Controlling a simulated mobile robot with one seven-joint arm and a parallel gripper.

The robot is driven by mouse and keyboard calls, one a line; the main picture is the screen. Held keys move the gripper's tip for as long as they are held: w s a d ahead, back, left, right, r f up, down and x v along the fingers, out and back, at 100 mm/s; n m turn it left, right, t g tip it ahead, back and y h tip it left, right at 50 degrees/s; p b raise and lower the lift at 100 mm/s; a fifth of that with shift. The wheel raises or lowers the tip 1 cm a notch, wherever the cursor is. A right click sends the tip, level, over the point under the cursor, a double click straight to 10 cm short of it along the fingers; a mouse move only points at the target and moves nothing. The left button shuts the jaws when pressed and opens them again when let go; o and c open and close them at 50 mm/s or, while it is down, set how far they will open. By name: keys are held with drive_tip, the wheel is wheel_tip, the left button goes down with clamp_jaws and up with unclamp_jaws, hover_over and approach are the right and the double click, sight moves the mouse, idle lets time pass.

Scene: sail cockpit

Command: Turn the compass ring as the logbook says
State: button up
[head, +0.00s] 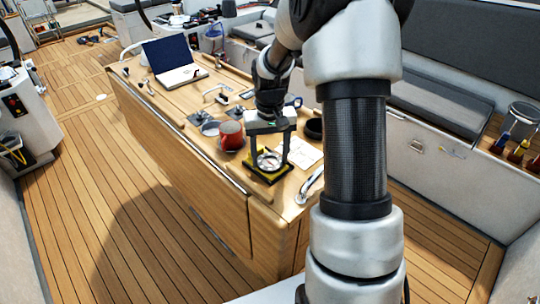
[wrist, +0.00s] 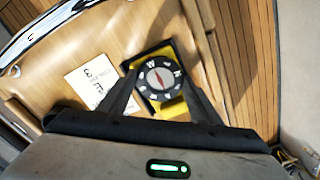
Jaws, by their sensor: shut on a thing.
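The compass (head: 268,161) has a yellow and black base and lies on the wooden table near its front end. In the wrist view the compass (wrist: 159,79) shows a black ring with white letters, a pale dial and a red needle. My gripper (head: 269,157) reaches down over it, and its two fingers are shut on opposite sides of the compass ring. A white logbook page (head: 304,148) lies beside the compass. In the wrist view the page (wrist: 92,86) is turned, with a large dark mark and small writing that I cannot read surely.
A metal rail (head: 310,186) edges the table's near right corner.

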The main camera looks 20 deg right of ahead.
sight(270, 162)
drive_tip(key=o, duration=1.1)
drive_tip(key=shift+c, duration=0.2)
wheel_tip(270, 162, up, 18)
drive_tip(key=shift+f, duration=0.2)
